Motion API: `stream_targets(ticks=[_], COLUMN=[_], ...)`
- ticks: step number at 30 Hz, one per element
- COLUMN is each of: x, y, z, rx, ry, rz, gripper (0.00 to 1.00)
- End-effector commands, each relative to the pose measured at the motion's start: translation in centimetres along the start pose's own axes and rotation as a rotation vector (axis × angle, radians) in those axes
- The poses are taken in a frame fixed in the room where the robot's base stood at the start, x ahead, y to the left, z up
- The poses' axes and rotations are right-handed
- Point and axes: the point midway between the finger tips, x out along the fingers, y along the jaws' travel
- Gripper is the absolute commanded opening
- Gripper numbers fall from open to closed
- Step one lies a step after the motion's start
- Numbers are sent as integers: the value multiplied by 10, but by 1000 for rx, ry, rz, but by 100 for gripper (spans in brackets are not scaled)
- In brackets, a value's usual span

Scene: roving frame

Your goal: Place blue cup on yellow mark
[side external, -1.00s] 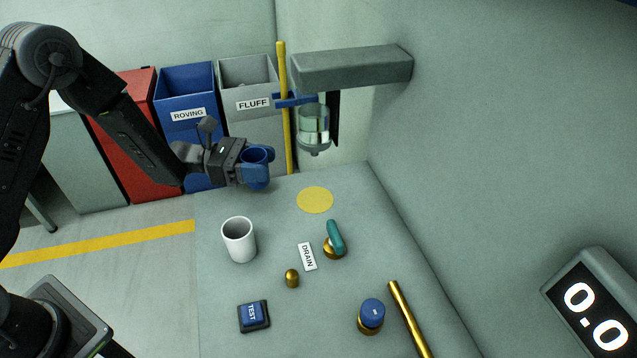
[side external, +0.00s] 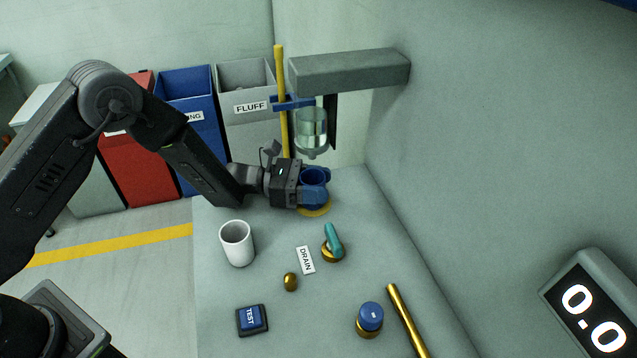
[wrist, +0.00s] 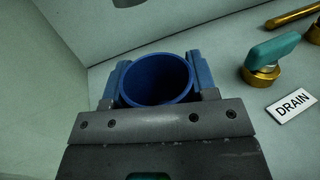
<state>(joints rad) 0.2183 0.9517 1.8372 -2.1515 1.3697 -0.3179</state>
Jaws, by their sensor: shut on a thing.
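The blue cup (side external: 313,175) is upright between the fingers of my gripper (side external: 314,190), which is shut on it. In the wrist view the open mouth of the blue cup (wrist: 157,80) faces the camera, with a finger of my gripper (wrist: 157,88) on each side. The yellow mark (side external: 318,212) is a flat disc on the grey bench, mostly hidden behind the cup and gripper. The cup is over or at the mark; I cannot tell whether it touches the surface. The mark is not visible in the wrist view.
A glass vessel (side external: 312,128) hangs from a grey arm (side external: 350,68) just above the cup. A white cup (side external: 237,243) stands at the front left. A teal-handled valve (side external: 334,242), DRAIN label (side external: 306,260), brass knob (side external: 291,282) and TEST button (side external: 252,319) are nearer the front.

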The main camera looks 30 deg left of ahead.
Motion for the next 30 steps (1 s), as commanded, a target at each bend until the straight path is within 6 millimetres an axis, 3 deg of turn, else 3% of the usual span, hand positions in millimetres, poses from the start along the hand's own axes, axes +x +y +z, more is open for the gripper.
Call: stream_targets(ticks=[9, 10, 17, 26, 30], x=[0, 0, 0, 0, -16], y=[0, 0, 0, 0, 2], z=[-2, -2, -2, 1, 1], rx=[2, 2, 2, 2, 1], ry=[-1, -1, -1, -2, 0], rz=[0, 0, 0, 0, 4], gripper=[29, 55, 77, 78, 78])
